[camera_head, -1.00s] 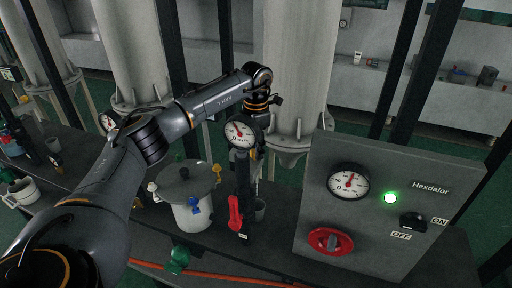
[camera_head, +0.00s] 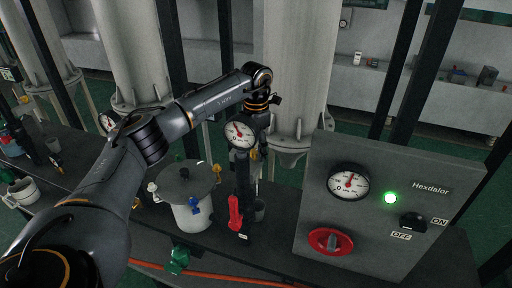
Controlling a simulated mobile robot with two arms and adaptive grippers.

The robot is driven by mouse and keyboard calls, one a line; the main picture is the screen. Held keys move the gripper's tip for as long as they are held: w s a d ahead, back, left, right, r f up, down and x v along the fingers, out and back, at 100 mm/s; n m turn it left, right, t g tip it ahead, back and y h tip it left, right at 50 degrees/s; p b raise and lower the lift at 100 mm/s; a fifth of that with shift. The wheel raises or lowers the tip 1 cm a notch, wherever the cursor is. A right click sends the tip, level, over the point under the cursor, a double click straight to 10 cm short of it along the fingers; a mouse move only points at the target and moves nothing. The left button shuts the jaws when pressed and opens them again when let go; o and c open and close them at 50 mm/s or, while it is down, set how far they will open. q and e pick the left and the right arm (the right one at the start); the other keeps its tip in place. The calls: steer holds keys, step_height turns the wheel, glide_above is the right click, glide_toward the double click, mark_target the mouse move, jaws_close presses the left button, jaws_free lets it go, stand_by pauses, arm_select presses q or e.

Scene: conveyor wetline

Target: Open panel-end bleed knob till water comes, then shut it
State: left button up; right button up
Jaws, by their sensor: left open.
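My left gripper (camera_head: 262,121) is at the end of the arm that comes in from the left. It points down behind the near round gauge (camera_head: 239,134), on the dark standpipe (camera_head: 243,180) left of the control panel. It is open, but its fingertips are mostly hidden. A small yellow knob (camera_head: 253,154) shows just below the gripper, partly behind the gauge; I cannot tell whether the fingers touch it. I see no water running. My right gripper is not in view.
The grey Hexdalor panel (camera_head: 390,185) stands at the right with a gauge, a lit green lamp, a red rotary switch (camera_head: 330,241) and an ON/OFF switch. A red lever (camera_head: 235,213) is on the standpipe. A white lidded pot (camera_head: 190,217) with coloured knobs stands left of it.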

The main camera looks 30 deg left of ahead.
mark_target(256, 150)
arm_select(q)
step_height(256, 150, up, 12)
stand_by(0.6)
